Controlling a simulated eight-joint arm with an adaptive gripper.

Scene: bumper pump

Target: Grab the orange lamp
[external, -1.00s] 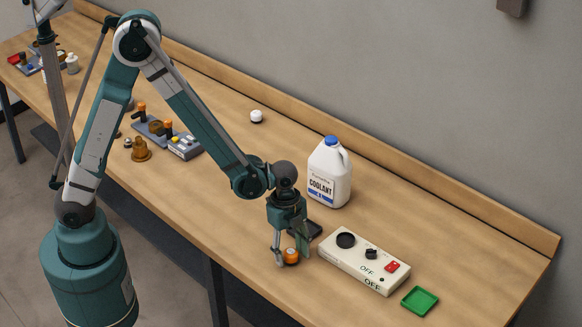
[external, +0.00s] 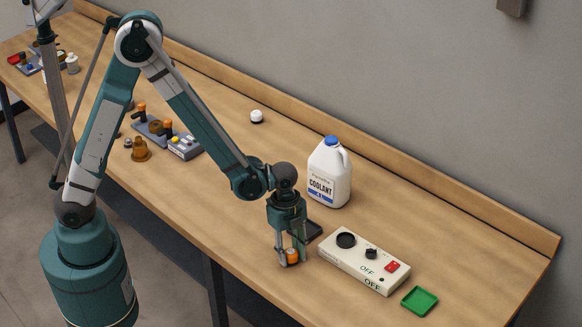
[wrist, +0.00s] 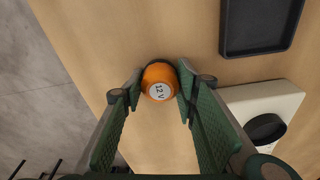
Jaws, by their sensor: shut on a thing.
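The orange lamp (external: 292,256) stands on the bench near its front edge. In the wrist view the lamp (wrist: 159,82) shows an orange body with a white "12 V" label on top and a dark base. My gripper (external: 291,257) points down over it, with a finger on each side. In the wrist view the green fingertips of my gripper (wrist: 159,86) are closed against the lamp's sides. The lamp appears to rest on the bench; I see no clear gap under it.
A white panel (external: 340,262) with a black round socket and red switch lies to the right. A dark tray (wrist: 258,45) is close by. A green tray (external: 419,301), a coolant jug (external: 325,185) and a white lamp (external: 256,117) stand farther off.

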